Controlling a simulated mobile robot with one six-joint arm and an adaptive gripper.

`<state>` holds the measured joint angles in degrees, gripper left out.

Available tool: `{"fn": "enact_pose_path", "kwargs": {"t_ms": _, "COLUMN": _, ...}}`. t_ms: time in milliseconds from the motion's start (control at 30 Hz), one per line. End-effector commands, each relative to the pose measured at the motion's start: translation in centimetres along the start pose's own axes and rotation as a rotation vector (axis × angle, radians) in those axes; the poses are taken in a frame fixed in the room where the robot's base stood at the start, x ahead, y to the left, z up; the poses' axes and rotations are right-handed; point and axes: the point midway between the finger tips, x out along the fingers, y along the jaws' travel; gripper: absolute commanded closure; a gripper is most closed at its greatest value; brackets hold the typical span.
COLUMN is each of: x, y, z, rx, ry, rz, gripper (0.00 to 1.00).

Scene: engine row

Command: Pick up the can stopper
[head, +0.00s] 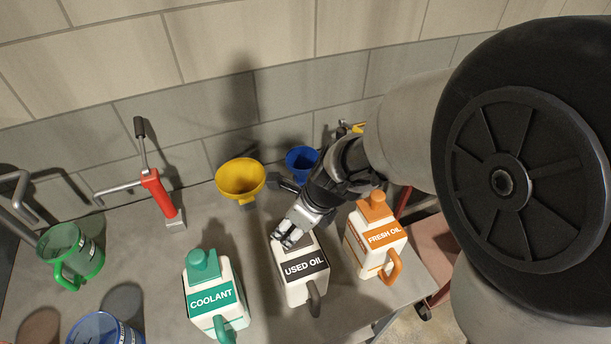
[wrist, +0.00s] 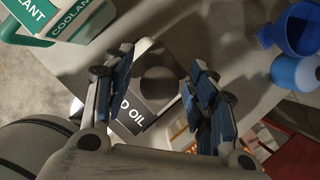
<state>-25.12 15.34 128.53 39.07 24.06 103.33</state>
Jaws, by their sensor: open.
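The white used oil can (head: 300,287) stands on the bench between the coolant and fresh oil cans. It also shows below my gripper in the wrist view (wrist: 143,111). A dark round stopper (wrist: 158,86) shows on its top, between my fingers. My gripper (wrist: 161,70) is open, with one blue-padded finger on each side of the stopper and a visible gap to each. In the head view my gripper (head: 289,237) is over the can's top and hides the stopper there. I cannot tell the exact height of the fingertips above it.
The coolant can (head: 208,297) with a green cap stands left, the fresh oil can (head: 374,238) with an orange cap right. A yellow funnel (head: 240,180) and a blue funnel (head: 301,162) are behind. A red hand pump (head: 160,196) and green jug (head: 72,253) stand farther left.

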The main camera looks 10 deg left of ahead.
Motion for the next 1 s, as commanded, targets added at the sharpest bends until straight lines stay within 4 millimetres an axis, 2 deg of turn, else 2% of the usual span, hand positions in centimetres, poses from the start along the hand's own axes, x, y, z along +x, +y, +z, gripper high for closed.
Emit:
{"fn": "enact_pose_path", "kwargs": {"t_ms": 67, "x": -0.07, "y": -0.01, "z": 0.02, "rx": 0.0, "ry": 0.0, "rz": 0.0, "gripper": 0.49}}
{"fn": "enact_pose_path", "kwargs": {"t_ms": 767, "x": -0.07, "y": 0.01, "z": -0.01, "rx": 0.0, "ry": 0.0, "rz": 0.0, "gripper": 0.96}}
{"fn": "enact_pose_path", "kwargs": {"t_ms": 1000, "x": -0.15, "y": 0.0, "z": 0.04, "rx": 0.0, "ry": 0.0, "rz": 0.0, "gripper": 0.97}}
